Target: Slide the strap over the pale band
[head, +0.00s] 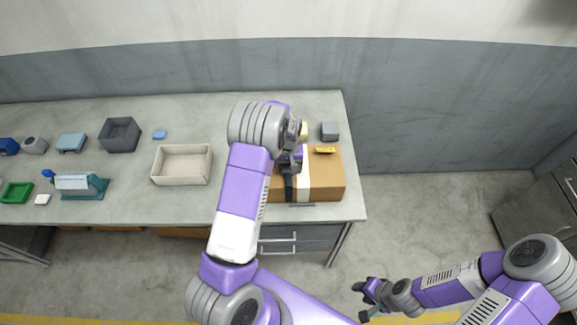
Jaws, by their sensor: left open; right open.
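A brown cardboard box (325,181) sits at the right end of the workbench. A pale band (304,186) runs down its front part, left of its middle. A dark strap (288,188) lies on the box just left of the pale band, beside it and not over it. My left gripper (291,165) is open at the strap's upper end, above the box. My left arm hides the box's left end, and whether the fingers touch the strap is unclear. My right gripper (362,300) is open and empty, out over the floor, away from the bench.
A yellow item (325,149) lies at the box's back edge, with a grey block (329,131) behind it. A cream tray (182,165) and a dark grey bin (119,134) stand to the left. Several small blue and green items lie farther left.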

